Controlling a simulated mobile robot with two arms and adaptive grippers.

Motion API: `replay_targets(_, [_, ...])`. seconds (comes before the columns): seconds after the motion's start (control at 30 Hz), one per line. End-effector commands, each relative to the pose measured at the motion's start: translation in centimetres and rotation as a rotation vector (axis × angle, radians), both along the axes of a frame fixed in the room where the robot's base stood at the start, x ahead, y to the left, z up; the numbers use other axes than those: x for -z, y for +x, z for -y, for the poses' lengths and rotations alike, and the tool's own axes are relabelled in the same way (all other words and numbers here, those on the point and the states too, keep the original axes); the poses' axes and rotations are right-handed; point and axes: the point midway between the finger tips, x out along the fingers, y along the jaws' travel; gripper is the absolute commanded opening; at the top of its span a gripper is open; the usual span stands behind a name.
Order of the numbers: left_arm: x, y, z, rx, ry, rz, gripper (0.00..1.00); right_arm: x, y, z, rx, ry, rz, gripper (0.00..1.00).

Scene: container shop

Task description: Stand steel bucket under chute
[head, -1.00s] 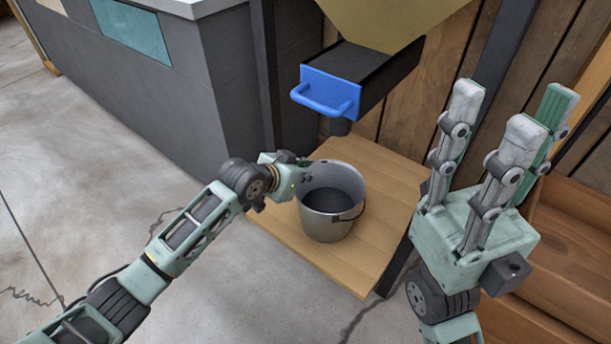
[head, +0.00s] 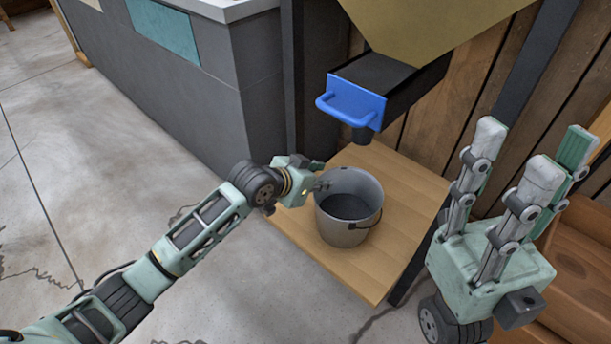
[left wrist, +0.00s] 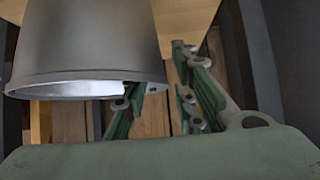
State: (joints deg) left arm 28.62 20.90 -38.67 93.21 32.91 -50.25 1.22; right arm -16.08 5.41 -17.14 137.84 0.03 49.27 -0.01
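The steel bucket (head: 344,230) stands upright on a wooden platform (head: 385,262). The chute's dark outlet (head: 362,135) hangs above it, below a blue-handled drawer front (head: 350,105). In the head view the outlet appears just behind the bucket's mouth; exact alignment is unclear. My left gripper (head: 322,176) is at the bucket's left rim. In the left wrist view the bucket (left wrist: 85,45) fills the upper left, and the fingers (left wrist: 158,100) are apart around its rim edge; contact is unclear. My right gripper (head: 525,175) is open and empty, raised at the right, fingers upward.
A grey counter (head: 170,85) stands at the back left. A dark post (head: 292,70) rises behind the platform. Wooden boxes (head: 580,255) stand at the right, beside my right gripper. The concrete floor (head: 70,180) at left is clear.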

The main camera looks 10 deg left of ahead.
Motion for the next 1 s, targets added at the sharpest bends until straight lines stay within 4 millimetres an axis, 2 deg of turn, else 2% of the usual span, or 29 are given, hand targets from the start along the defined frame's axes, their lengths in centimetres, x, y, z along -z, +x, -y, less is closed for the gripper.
replay_targets(0.03, [-1.3, -0.8, -0.7, 0.000, 0.002, 0.000, 0.25, -0.5, -0.1, 0.0, -0.001, 0.001, -0.019, 0.40])
replay_targets(0.13, [-2.7, -2.2, -1.7, 0.000, 0.000, 0.000, 0.25, -0.3, -0.4, 0.1, -0.003, 0.004, -0.048, 0.40])
replay_targets(0.4, [-5.2, -5.1, -3.9, -0.001, 0.000, -0.001, 0.25, -2.4, -0.4, 0.1, -0.002, 0.005, -0.037, 0.40])
replay_targets(0.6, [-5.6, -5.7, -4.4, -0.001, -0.001, 0.000, 0.25, -2.6, -0.4, 0.1, -0.002, 0.004, -0.037, 0.40])
replay_targets(1.0, [-5.6, -5.7, -4.4, -0.001, -0.001, 0.000, 0.25, -2.5, -0.4, 0.1, -0.003, 0.004, -0.038, 0.40])
